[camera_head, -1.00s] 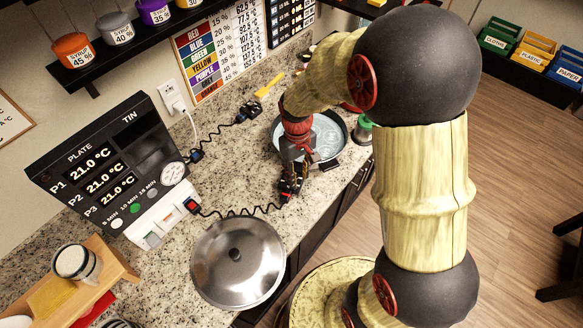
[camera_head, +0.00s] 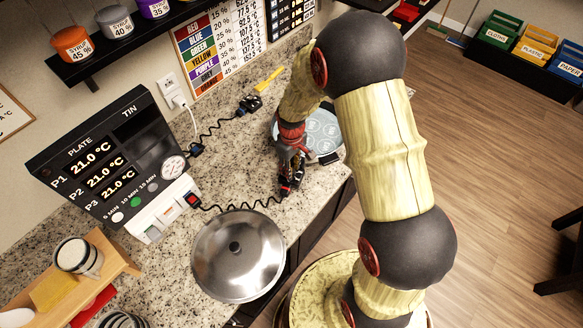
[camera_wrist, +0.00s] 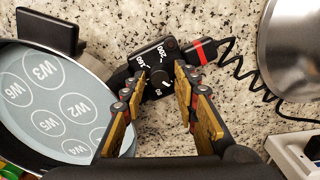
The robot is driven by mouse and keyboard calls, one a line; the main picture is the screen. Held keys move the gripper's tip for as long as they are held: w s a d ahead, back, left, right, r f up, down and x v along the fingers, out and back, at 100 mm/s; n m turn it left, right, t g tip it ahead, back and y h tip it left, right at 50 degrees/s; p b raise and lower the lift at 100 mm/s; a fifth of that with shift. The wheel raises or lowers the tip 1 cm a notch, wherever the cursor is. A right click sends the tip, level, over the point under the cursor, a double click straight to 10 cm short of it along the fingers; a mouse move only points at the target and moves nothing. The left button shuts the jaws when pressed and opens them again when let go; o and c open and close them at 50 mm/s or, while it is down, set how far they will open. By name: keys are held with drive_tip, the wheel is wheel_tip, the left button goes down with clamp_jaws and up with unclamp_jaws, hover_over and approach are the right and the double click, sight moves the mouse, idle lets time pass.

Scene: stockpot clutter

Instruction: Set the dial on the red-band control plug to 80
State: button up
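The red-band control plug (camera_wrist: 158,72) is a black block with a dial on its top face, on the counter beside the pan. White numbers including 200 and 140 show around the dial, and a white pointer mark shows near its middle. The exact setting is too small to tell. The red band (camera_wrist: 202,50) sits on its cord end. My gripper (camera_wrist: 160,75) points down over the plug, its yellow-padded fingers apart on either side of the dial. I cannot tell whether they touch it. In the head view my gripper (camera_head: 288,182) partly hides the plug.
A pan (camera_wrist: 25,120) with W-marked circles stands beside the plug. A domed steel lid (camera_head: 238,256) lies nearby. A second, blue-marked plug (camera_head: 250,103) lies further back on the counter.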

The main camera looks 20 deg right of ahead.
drive_tip(key=shift+f, duration=0.1)
drive_tip(key=shift+c, duration=1)
clamp_jaws()
drive_tip(key=shift+m, duration=0.3)
drive_tip(key=m, duration=0.5)
drive_tip(key=shift+b, duration=0.4)
drive_tip(key=m, duration=0.6)
drive_tip(key=shift+o, duration=1)
unclamp_jaws()
